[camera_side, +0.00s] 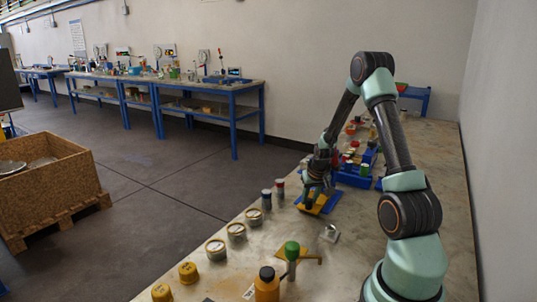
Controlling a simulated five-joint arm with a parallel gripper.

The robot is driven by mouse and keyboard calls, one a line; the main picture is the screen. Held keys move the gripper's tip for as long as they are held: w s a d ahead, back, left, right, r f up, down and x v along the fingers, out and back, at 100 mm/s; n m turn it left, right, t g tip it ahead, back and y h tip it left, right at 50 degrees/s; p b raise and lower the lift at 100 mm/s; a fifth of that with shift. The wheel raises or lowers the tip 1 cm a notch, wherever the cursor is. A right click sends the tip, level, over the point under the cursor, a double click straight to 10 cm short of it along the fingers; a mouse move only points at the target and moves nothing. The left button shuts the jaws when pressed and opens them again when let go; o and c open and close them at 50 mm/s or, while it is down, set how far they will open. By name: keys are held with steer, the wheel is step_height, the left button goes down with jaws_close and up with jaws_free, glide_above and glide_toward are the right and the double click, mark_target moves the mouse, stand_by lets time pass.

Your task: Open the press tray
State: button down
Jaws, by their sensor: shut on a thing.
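A low blue and yellow unit (329,204), which looks like the press tray, lies on the stone-topped bench in the middle of the view. My gripper (311,196) points down at its left part and is shut on it, as far as this small view shows. The fingers and the wrist cover much of the unit, so the exact grip point and how far the tray stands out are hidden.
Blue bins (352,178) with small coloured items stand close behind my gripper. Two dark cylinders with coloured tops (279,190), several round tins (236,231), yellow caps (188,272), an orange bottle (267,284) and a green-topped post (291,255) stand nearer the camera.

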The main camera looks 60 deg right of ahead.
steer(key=shift+s, duration=0.1)
stand_by(0.7)
steer(key=shift+t+y, duration=0.3)
steer(key=a, duration=1.1)
steer(key=shift+a, duration=0.35)
steer(key=c, duration=0.6)
jaws_free()
steer(key=shift+r, duration=0.1)
steer(key=v, duration=1.1)
steer(key=shift+r, duration=0.35)
steer(key=shift+a, duration=0.1)
